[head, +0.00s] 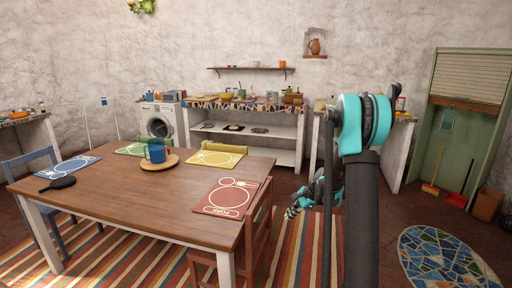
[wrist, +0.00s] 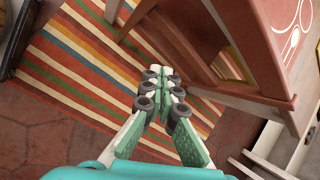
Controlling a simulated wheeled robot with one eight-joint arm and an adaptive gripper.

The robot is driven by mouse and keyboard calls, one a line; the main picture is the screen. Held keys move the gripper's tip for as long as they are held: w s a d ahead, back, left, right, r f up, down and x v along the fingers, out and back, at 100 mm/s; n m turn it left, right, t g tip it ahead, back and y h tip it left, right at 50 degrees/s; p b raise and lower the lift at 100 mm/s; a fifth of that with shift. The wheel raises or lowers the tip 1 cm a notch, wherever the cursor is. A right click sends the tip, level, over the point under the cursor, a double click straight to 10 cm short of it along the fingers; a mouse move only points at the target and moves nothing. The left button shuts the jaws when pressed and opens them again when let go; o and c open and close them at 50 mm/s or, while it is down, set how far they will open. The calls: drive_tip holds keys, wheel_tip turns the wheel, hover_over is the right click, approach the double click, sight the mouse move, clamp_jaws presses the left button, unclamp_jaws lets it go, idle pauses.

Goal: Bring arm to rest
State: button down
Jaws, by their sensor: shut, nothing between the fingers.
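My arm stands at the right of the head view, with a turquoise joint on a dark column. My gripper (head: 292,212) hangs low beyond the column, right of the dining table, partly hidden by my own arm. In the wrist view my gripper (wrist: 162,75) points down toward the striped rug (wrist: 75,50). Its green-padded fingers are together at the tips, with nothing between them. A red-brown chair (head: 258,235) stands just left of the gripper; the chair (wrist: 215,50) also shows close by at the upper right of the wrist view.
The wooden table (head: 130,200) holds placemats, a round board (head: 160,164) with a blue mug (head: 156,153), and a black paddle (head: 59,183). A mosaic counter (head: 240,105) and washing machine (head: 158,122) line the back wall. A blue mosaic rug (head: 440,258) lies on open floor at right.

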drive_tip(key=s+r+n+h, duration=0.2)
drive_tip(key=s+r+n, duration=0.2)
drive_tip(key=s, duration=0.5)
drive_tip(key=s+r+n+h, duration=0.1)
drive_tip(key=s+r+n, duration=0.25)
drive_tip(key=s, duration=0.65)
drive_tip(key=s+d+f+n+h, duration=0.1)
drive_tip(key=s+d+n, duration=0.1)
drive_tip(key=s, duration=0.5)
drive_tip(key=s+d+f+n+t+h, duration=0.1)
drive_tip(key=s+n, duration=0.4)
drive_tip(key=s, duration=0.3)
drive_tip(key=shift+s+d+f+t+h, duration=0.15)
drive_tip(key=shift+d+f+t+h, duration=0.15)
drive_tip(key=shift+d+h, duration=0.1)
drive_tip(key=shift+n, duration=0.25)
